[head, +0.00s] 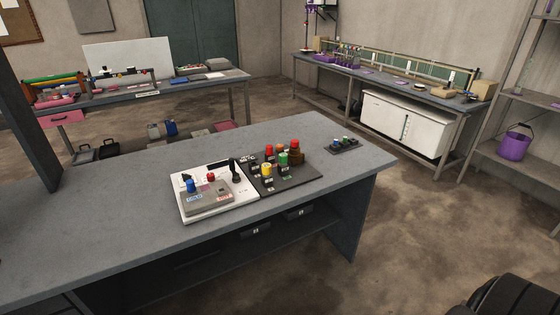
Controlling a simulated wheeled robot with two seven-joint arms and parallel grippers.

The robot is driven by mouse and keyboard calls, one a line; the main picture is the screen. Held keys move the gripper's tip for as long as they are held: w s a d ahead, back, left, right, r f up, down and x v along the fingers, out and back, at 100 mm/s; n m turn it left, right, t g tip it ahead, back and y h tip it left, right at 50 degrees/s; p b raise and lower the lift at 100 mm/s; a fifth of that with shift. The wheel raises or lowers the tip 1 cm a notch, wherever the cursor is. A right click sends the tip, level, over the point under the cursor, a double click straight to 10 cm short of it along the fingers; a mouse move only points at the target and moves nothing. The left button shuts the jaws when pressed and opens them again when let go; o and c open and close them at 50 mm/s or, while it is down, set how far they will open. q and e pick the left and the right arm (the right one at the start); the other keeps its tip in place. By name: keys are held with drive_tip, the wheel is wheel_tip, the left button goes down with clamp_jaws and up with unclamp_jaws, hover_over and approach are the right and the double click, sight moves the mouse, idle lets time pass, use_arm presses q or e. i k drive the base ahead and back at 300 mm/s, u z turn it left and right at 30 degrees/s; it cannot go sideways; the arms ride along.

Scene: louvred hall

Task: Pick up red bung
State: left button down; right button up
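Several small red pieces sit on the near grey table (110,230), and I cannot tell which is the red bung. One red piece (269,149) stands at the back of a black board (312,178). Another red piece (295,144) is on top of a brown piece (296,156) at the board's right. A third, red knob-like piece (210,177) is on a grey block (207,203) on a white tray (178,187). Neither gripper shows in the head view.
Green (283,159) and yellow (267,169) pieces crowd the board. A blue knob (191,186) and a black upright piece (234,168) stand on the white tray. A small dark tray (341,148) lies to the right. The table's left part is clear.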

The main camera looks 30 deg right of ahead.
sight(268, 148)
drive_tip(key=z, duration=0.5)
drive_tip(key=i, duration=1)
drive_tip(key=u, duration=0.5)
